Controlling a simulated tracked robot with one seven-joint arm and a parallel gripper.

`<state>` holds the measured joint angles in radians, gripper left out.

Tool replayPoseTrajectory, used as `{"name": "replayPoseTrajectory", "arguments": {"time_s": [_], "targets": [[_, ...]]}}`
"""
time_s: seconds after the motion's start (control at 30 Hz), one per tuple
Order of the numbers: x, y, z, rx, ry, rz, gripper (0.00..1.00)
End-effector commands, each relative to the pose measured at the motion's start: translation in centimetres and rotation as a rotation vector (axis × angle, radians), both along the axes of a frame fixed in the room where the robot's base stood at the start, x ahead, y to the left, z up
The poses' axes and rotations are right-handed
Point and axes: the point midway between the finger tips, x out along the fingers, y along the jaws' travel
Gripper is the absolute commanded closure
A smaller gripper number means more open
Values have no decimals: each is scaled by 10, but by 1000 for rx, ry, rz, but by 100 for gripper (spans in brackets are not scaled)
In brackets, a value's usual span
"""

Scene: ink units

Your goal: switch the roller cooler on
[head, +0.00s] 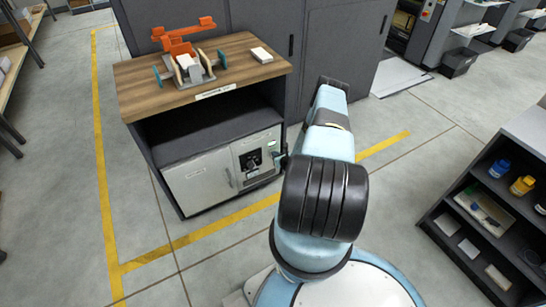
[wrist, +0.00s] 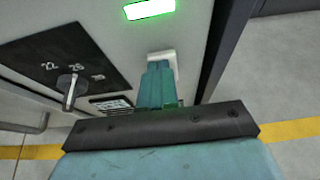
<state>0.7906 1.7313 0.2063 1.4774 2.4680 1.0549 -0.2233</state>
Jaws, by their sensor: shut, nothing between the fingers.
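The roller cooler (head: 198,182) is a light grey front in the lower part of a dark cabinet. Its control panel (head: 240,152) has a black dial plate with a knob (wrist: 71,86). A small display (wrist: 150,9) above is lit green. A white switch (wrist: 166,56) sits to the right of the dial plate, partly hidden by my fingers. My gripper (wrist: 158,68) is shut and empty, its teal fingertips at the switch and seeming to touch it. In the head view my arm reaches the panel's right side.
The cabinet's wooden top (head: 140,88) carries an orange and grey fixture (head: 187,52) and a white block (head: 262,55). A handle (head: 229,177) sticks out of the cooler's front. Tall grey cabinets (head: 330,50) stand behind. A dark shelf (head: 470,190) is at right.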

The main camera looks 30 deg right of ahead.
Motion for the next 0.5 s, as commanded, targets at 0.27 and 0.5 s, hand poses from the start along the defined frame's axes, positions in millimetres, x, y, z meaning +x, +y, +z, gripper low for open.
{"name": "replayPoseTrajectory", "arguments": {"time_s": [0.27,0.5], "targets": [[0,-1,6,0,-1,-2,100],[0,-1,15,-1,-2,-1,100]]}}
